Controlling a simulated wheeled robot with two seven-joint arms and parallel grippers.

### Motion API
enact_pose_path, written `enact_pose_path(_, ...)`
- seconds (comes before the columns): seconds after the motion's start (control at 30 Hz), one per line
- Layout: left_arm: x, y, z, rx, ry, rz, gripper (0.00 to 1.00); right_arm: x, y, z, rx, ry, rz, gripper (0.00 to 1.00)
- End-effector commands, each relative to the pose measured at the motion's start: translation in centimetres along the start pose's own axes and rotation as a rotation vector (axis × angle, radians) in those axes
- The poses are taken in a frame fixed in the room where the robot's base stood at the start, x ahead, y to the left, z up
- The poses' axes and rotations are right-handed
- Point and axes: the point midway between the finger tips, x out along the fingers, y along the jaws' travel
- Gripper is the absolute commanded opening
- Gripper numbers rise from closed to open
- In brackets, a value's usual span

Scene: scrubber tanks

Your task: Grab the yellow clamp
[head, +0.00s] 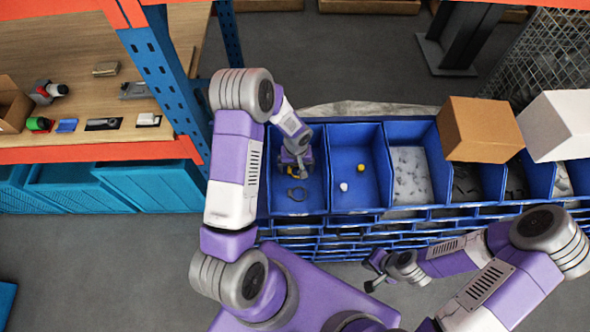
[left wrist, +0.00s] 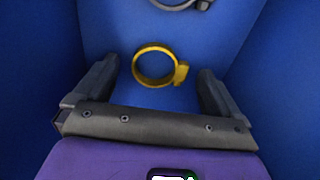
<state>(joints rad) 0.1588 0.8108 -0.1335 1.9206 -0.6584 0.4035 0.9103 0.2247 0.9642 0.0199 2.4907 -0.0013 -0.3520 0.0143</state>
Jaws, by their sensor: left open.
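The yellow clamp (left wrist: 181,73) is a ring with a small lug on its right side. It lies on the blue floor of a bin in the left wrist view. In the head view only a bit of yellow (head: 292,170) shows under my left gripper (head: 293,166). My left gripper (left wrist: 158,72) is open, with one finger on each side of the clamp in the picture; I see no contact. My right gripper (head: 374,273) is open and empty, in front of the bins, far from the clamp.
A grey clamp (head: 297,194) lies in the same bin, whose blue walls (head: 324,172) stand close around my left gripper. The neighbouring bin holds a yellow piece (head: 361,168) and a white piece (head: 344,187). A cardboard box (head: 480,130) sits over bins further right.

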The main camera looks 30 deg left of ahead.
Motion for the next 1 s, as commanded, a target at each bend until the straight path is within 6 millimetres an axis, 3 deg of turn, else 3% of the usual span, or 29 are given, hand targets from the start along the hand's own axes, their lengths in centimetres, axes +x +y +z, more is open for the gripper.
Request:
enact_pose_path(0.27,0.24,-0.02,0.01,-0.001,0.0,0.0,0.95,0.0,0.0,0.01,0.0,0.0,0.0,0.0)
enact_pose_path(0.63,0.2,0.0,0.02,-0.001,-0.001,0.0,0.38,0.0,0.0,0.01,0.0,0.0,0.0,0.0)
enact_pose_path(1.0,-0.49,0.04,-0.07,-0.001,0.002,0.001,0.38,0.03,0.01,0.01,0.0,0.0,0.0,0.0)
